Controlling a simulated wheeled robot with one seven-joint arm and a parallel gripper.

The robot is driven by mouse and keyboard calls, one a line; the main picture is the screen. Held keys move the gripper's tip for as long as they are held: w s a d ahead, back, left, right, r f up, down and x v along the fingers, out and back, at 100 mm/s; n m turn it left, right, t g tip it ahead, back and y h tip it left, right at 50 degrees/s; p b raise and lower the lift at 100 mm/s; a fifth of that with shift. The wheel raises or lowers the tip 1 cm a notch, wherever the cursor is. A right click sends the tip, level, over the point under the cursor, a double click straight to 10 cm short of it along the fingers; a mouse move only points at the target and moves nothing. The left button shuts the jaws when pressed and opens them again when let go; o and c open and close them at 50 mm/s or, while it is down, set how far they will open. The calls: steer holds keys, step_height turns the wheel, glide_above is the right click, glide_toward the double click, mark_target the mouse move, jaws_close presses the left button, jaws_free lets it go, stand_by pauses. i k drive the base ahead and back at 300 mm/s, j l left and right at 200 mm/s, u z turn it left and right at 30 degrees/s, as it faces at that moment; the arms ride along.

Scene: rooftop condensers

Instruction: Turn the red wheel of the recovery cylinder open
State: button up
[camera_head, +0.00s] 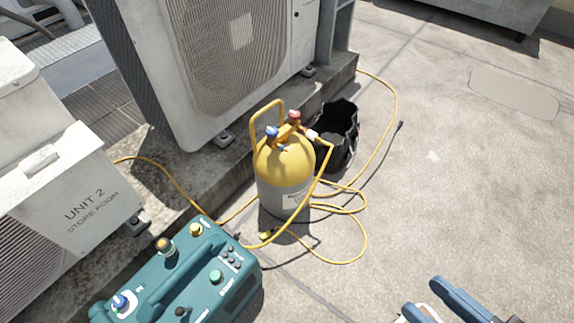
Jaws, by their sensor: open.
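The recovery cylinder (284,172) stands upright on the roof, with a yellow top, a grey lower body and a yellow handle loop. Its red wheel (294,116) sits on top at the right, and a blue wheel (271,131) sits at the left. A yellow hose joins the valve below the red wheel. My gripper (420,312) shows only in part at the lower right edge, well apart from the cylinder. It is open with nothing seen between the fingers; its lower part is cut off by the frame.
A teal recovery machine (185,278) stands at front left. A black bucket or bag (337,138) stands close behind the cylinder. Yellow hoses (362,225) and a black cable (375,160) lie around it. A large condenser (215,65) stands behind, UNIT 2 (80,205) at left. Right-hand floor is clear.

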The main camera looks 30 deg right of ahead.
mark_target(294, 116)
steer(key=i+l, duration=0.85)
steer(key=l, duration=0.3)
steer(key=i+j+u, duration=0.05)
